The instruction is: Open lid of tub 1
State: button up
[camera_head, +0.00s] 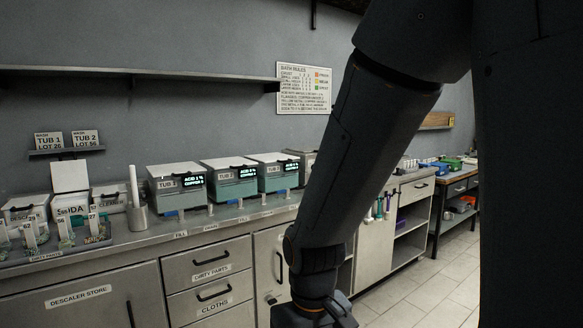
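Tub 1 (178,191) is a boxy grey and teal unit on the steel counter, the leftmost in a row of similar tubs. Its pale lid (173,169) looks shut, with a dark handle on the front edge. A "TUB 1" label and a lit display show on its front. My arm comes down across the right half of the view, to the right of tub 1 and nearer the camera. Its wrist is cut off by the bottom edge, so my gripper does not show.
Tub 2 (232,189) and another tub (275,178) stand to the right of tub 1. A holder (138,217) with a white rod stands to its left, beside a tray of tagged parts (58,250). A wall shelf (130,71) runs above. The counter front (225,222) is mostly clear.

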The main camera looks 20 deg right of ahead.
aim_at(182, 169)
jog(key=z, duration=0.35)
jog(key=i, duration=0.85)
jog(key=u, duration=0.3)
